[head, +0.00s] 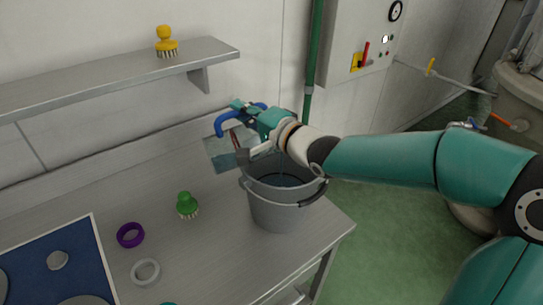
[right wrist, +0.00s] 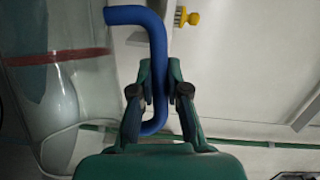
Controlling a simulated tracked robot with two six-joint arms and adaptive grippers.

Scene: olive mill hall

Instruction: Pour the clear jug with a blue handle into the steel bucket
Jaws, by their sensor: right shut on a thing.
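The clear jug (head: 219,153) has a blue handle (head: 226,121) and a red band. It is held in the air, tipped well over, with its mouth side toward the steel bucket (head: 280,215). My right gripper (head: 252,110) is shut on the blue handle, which also shows between its fingers in the right wrist view (right wrist: 158,85). The jug's clear wall (right wrist: 55,75) fills the left of that view. The bucket stands upright on the steel table, below and right of the jug. Bluish liquid shows inside it. My arm partly hides its far rim. My left gripper is not in view.
A wall shelf (head: 110,82) bears a yellow brush (head: 166,42). The bucket is near the table's right edge.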

